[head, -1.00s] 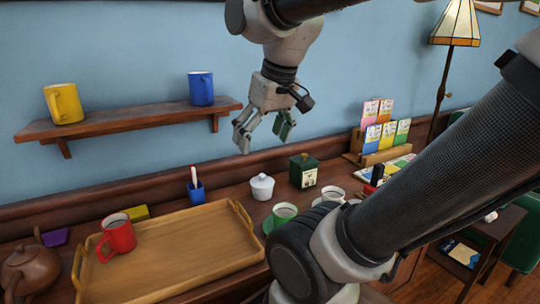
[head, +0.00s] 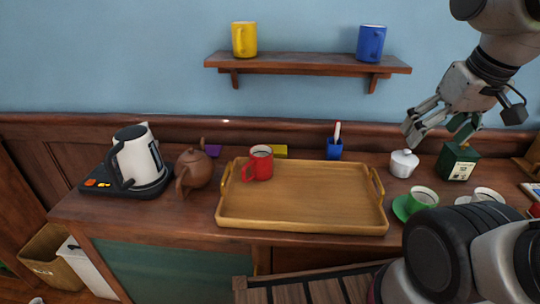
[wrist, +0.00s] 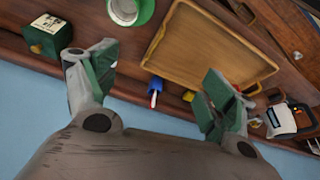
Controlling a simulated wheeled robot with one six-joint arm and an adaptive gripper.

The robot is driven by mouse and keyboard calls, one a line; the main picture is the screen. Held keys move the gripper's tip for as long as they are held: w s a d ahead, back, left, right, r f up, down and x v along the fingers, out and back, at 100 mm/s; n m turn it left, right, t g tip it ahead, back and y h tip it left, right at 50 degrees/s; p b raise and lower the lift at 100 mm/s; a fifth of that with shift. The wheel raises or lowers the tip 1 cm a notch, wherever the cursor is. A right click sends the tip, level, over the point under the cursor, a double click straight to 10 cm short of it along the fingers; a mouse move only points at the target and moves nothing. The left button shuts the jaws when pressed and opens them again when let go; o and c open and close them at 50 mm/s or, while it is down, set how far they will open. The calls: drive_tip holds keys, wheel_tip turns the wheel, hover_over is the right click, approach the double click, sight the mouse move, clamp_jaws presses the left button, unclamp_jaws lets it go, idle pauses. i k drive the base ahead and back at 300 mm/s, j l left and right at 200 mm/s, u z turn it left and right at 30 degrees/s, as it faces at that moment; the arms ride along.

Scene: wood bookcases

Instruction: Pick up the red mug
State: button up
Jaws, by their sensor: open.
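The red mug (head: 262,163) stands upright on the far left part of the wooden tray (head: 300,224), its handle toward the left, in the head view. My gripper (head: 437,131) is open and empty. It hangs well to the right of the mug, in front of the wall, above the area of the white lidded bowl and dark green tin. In the wrist view my open gripper (wrist: 150,82) has its two green-padded fingers wide apart with nothing between them, and the tray (wrist: 186,40) lies beyond. I cannot make out the red mug in the wrist view.
A brown teapot (head: 194,170) and a kettle (head: 138,158) stand left of the tray. A shelf (head: 300,64) holds yellow and blue mugs. The tray's middle is clear.

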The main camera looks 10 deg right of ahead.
sight(256, 167)
drive_tip(key=j+z, duration=0.15)
drive_tip(key=j, duration=1.7)
drive_tip(key=i+j, duration=0.1)
drive_tip(key=j, duration=0.45)
drive_tip(key=i+j+z, duration=0.1)
drive_tip(key=j, duration=0.45)
